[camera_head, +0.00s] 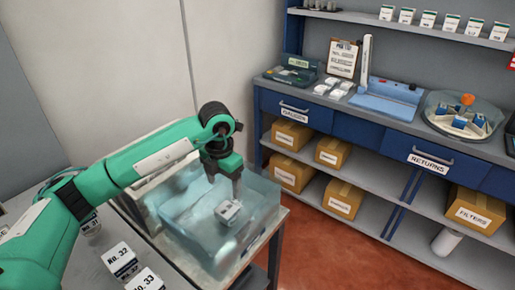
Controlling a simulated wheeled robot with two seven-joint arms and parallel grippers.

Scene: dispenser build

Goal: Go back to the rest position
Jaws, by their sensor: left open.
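My left arm comes in from the left, and my left gripper (236,192) points down inside a clear, pale-blue dispenser bin (262,228) on the grey bench. The gripper is open. A small white labelled box (229,212) lies in the bin just below the fingertips; whether they touch it cannot be told. My right gripper is not in view.
Boxes marked No. 32 (120,262) and No. 33 (146,281) stand on the near bench. Across the red floor (310,245), a blue workbench (385,141) carries a clipboard (342,58), a blue device (386,98) and a round clear carousel (463,115). Cardboard boxes fill its lower shelves.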

